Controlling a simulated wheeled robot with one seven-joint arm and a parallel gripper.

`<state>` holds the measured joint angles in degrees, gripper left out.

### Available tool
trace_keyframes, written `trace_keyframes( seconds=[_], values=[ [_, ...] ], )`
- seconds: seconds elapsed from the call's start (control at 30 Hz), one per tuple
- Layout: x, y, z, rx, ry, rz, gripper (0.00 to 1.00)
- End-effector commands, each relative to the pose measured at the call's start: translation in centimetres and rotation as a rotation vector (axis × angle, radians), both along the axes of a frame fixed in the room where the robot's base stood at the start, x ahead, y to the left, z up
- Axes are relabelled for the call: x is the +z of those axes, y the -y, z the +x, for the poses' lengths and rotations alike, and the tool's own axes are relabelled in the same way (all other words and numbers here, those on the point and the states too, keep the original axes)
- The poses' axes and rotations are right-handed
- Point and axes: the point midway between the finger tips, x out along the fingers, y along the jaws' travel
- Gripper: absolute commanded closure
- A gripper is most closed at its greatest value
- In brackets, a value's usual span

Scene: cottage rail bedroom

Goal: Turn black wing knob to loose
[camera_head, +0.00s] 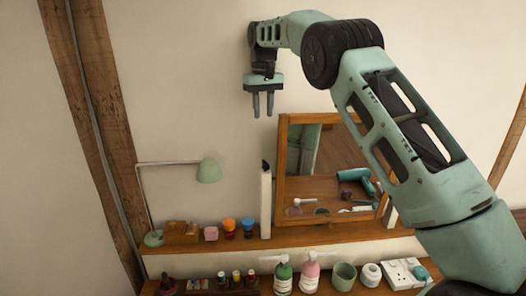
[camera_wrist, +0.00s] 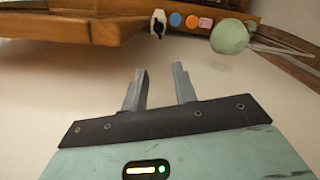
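The black wing knob (camera_head: 265,165) sits at the top of a white upright post (camera_head: 266,205), beside the left edge of the wood-framed mirror (camera_head: 281,175). In the wrist view the knob (camera_wrist: 158,27) shows small and dark against the white post end, beyond the fingertips. My gripper (camera_head: 263,112) points down above the knob, clear of it. In the wrist view my gripper (camera_wrist: 160,70) has its two fingers apart with nothing between them. The knob's exact angle is too small to tell.
A green lamp (camera_head: 209,170) stands left of the post. A wooden box (camera_head: 181,232), a pink jar (camera_head: 211,234), an orange-topped jar (camera_head: 229,226) and a blue-topped jar (camera_head: 248,226) line the upper shelf. Bottles (camera_head: 283,277) stand below. The wall around my gripper is bare.

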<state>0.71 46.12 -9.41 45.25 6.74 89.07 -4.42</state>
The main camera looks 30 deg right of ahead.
Motion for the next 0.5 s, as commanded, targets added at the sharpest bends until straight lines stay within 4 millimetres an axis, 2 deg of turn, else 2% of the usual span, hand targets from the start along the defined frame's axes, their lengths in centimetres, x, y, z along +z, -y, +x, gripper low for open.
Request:
trace_keyframes(
  seconds=[0.5],
  values=[
    [-10.1, -0.1, -0.2, 0.000, -0.005, 0.000, 0.72]
  ],
)
